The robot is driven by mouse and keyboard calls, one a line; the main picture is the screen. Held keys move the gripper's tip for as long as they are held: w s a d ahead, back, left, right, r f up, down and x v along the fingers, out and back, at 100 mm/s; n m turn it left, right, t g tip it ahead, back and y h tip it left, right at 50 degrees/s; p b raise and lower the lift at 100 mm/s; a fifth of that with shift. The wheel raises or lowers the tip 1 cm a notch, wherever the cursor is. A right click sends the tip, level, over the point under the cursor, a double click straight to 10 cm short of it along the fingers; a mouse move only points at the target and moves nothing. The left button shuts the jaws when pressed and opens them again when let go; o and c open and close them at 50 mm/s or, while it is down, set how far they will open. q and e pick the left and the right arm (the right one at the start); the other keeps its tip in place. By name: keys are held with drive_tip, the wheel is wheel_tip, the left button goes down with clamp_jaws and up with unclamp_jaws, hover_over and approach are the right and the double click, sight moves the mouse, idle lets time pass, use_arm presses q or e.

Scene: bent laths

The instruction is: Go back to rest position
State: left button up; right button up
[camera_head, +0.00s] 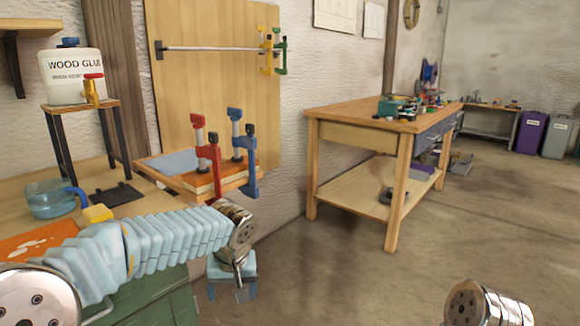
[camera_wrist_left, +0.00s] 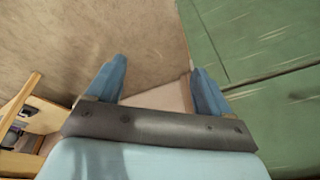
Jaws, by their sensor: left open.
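My left gripper (camera_head: 240,290) hangs pointing down in front of the green bench cabinet, at the end of my pale blue sleeved arm. In the left wrist view its two blue fingers (camera_wrist_left: 159,85) are spread apart with nothing between them. Part of my right arm (camera_head: 487,303) shows as a metal cylinder at the bottom right of the head view; its gripper is out of frame. A red clamp (camera_head: 207,160) and a blue clamp (camera_head: 246,150) stand on a wooden board (camera_head: 210,183) at the bench's right end.
A wood glue jug (camera_head: 70,75) stands on a small stand above the bench. A blue pitcher (camera_head: 50,199) and an orange mat (camera_head: 35,240) are on the bench. The green cabinet (camera_wrist_left: 270,60) is close beside the left gripper. A wooden table (camera_head: 375,118) stands beyond open floor.

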use_arm(q)
drive_tip(key=s+d+f+m+g+h, duration=0.2)
drive_tip(key=s+f, duration=0.1)
drive_tip(key=f, duration=1.3)
drive_tip(key=s+f+n+h, duration=0.1)
drive_tip(key=s+f+h, duration=0.2)
drive_tip(key=s+f, duration=1.7)
drive_tip(key=shift+f+n+h, duration=0.3)
drive_tip(key=shift+f, duration=0.45)
